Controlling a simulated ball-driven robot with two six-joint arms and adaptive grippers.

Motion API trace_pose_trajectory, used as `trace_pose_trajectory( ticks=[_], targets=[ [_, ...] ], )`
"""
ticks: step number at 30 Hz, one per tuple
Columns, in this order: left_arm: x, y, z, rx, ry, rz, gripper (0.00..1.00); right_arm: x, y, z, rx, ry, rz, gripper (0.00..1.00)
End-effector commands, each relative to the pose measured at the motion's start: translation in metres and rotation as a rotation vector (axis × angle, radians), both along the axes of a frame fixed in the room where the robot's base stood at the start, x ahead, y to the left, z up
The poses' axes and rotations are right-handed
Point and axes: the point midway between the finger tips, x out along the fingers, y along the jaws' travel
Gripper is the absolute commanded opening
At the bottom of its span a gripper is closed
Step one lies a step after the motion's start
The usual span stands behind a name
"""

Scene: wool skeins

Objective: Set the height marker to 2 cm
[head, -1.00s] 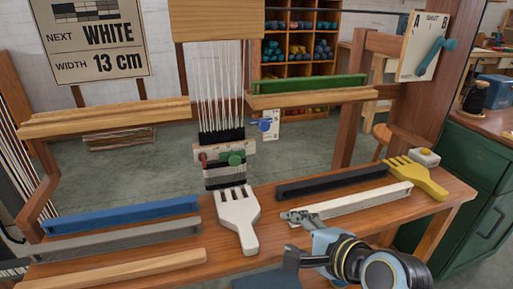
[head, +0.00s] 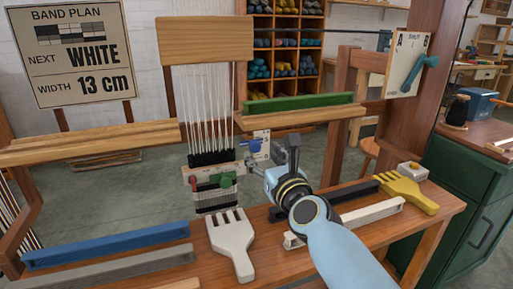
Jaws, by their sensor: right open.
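A small blue marker (head: 254,146) sits on an upright white scale plate (head: 262,134) just right of the woven band on the loom. The scale's markings are too small to read, and its lower part is hidden. My right gripper (head: 272,158) is open and empty, just right of and slightly below the blue marker, with its arm coming from the lower right. I cannot tell whether it touches the plate. My left gripper is not in view.
A white comb (head: 231,242), a yellow comb (head: 408,191) and several long bars lie on the bench. A green bar (head: 297,102) rests on the shelf above the gripper.

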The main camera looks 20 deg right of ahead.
Motion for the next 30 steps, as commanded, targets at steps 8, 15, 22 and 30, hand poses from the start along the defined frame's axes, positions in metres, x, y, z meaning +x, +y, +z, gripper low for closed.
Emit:
trace_pose_trajectory(
  ticks=[8, 15, 22, 30],
  targets=[
    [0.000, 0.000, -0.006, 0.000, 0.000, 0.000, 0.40, 0.042, 0.001, -0.001, -0.001, 0.000, 0.000, 0.50],
    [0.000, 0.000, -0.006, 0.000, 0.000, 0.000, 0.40, 0.049, 0.001, -0.001, -0.003, 0.001, 0.000, 0.50],
    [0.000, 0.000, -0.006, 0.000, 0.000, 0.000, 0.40, 0.049, 0.002, -0.001, -0.003, 0.001, 0.000, 0.38],
    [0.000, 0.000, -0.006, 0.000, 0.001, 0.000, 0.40, 0.049, 0.002, -0.001, -0.003, 0.001, 0.000, 0.03]
  ],
)
